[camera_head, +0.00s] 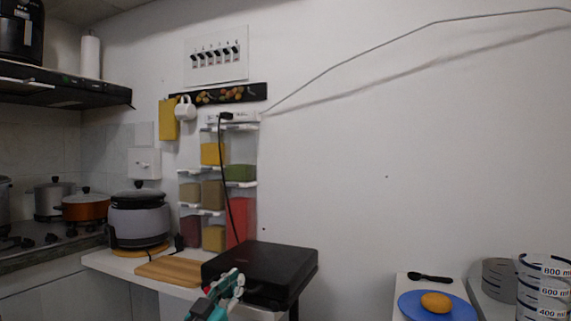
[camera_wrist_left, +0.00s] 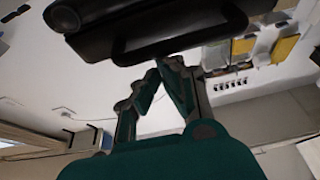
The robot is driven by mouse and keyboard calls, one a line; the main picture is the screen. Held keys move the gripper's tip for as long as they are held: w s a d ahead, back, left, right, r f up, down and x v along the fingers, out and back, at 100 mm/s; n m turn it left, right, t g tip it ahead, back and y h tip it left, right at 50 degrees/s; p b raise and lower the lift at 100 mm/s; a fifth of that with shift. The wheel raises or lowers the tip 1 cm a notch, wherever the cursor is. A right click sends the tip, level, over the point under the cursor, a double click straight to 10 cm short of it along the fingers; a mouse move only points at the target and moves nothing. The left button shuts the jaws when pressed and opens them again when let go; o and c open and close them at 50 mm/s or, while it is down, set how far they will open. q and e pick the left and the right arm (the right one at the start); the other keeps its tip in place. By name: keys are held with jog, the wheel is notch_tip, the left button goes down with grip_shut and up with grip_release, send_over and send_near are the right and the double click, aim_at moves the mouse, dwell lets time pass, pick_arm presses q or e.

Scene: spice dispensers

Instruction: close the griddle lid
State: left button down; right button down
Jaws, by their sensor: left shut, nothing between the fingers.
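The black griddle (camera_head: 265,268) sits on the white counter at the middle bottom of the head view. Its lid looks flat and lowered over the base; whether it is fully seated I cannot tell. In the left wrist view, which looks upside down, the dark griddle (camera_wrist_left: 215,18) and its bar handle (camera_wrist_left: 185,42) fill the top. My left gripper (camera_head: 236,281) is in front of the griddle's front left side in the head view. Its fingertips (camera_wrist_left: 163,68) meet just below the handle in the wrist view, shut and empty. Contact with the griddle is unclear. My right gripper is not in view.
A wooden board (camera_head: 168,271) and a rice cooker (camera_head: 139,221) stand left of the griddle. Spice dispensers (camera_head: 214,195) hang on the wall behind, with a black cord. A blue plate (camera_head: 410,307) with a yellow-orange item is at the right. Space between is free.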

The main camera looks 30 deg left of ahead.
pick_arm(q)
jog(key=shift+s+f, duration=0.15)
jog(key=shift+f, duration=0.3)
